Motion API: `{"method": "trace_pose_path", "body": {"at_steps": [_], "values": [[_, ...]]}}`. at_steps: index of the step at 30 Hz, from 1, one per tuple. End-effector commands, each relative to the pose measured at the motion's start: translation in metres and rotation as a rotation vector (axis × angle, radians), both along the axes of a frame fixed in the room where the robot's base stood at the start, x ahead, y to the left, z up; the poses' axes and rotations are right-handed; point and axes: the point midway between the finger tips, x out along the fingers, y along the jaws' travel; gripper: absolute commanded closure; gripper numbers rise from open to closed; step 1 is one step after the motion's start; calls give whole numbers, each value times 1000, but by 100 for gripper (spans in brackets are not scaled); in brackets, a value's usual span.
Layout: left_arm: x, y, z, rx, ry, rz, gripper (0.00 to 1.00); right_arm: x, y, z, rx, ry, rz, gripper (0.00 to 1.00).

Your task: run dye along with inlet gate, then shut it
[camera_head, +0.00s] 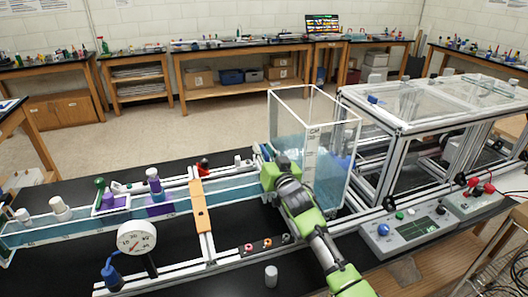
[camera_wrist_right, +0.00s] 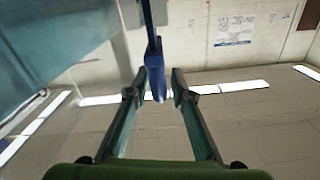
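A long clear flume (camera_head: 235,190) with blue water runs from the left to a clear tank (camera_head: 335,165) partly filled with blue water. My right gripper (camera_head: 272,168) is at the flume's tank end; its arm hides part of that end. In the right wrist view, a blue handle-like piece (camera_wrist_right: 155,70) hangs between the fingertips of my right gripper (camera_wrist_right: 159,85). A gap shows beside it, so the fingers look open around it. I cannot tell whether it belongs to the inlet gate. A purple-and-white fitting (camera_head: 154,185) stands on the flume. I cannot identify the dye. My left gripper is out of view.
A round dial gauge (camera_head: 137,238) and an orange crossbar (camera_head: 201,206) stand along the flume. A small white cylinder (camera_head: 271,276) is in front. A control box (camera_head: 407,229) and an extrusion frame (camera_head: 400,125) are at the right.

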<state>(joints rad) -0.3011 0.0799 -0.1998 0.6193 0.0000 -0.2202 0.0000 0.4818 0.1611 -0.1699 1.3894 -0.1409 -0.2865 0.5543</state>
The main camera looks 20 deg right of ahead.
Motion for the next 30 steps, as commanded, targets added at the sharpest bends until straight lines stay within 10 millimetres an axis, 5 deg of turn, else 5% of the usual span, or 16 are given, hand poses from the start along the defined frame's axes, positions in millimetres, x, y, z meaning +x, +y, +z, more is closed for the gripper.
{"method": "trace_pose_path", "body": {"at_steps": [14, 30], "values": [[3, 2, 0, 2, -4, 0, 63, -7, 0, -2, -2, 2, 0, 72], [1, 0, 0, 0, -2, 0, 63, -97, -3, -2, -1, 3, 1, 72]]}}
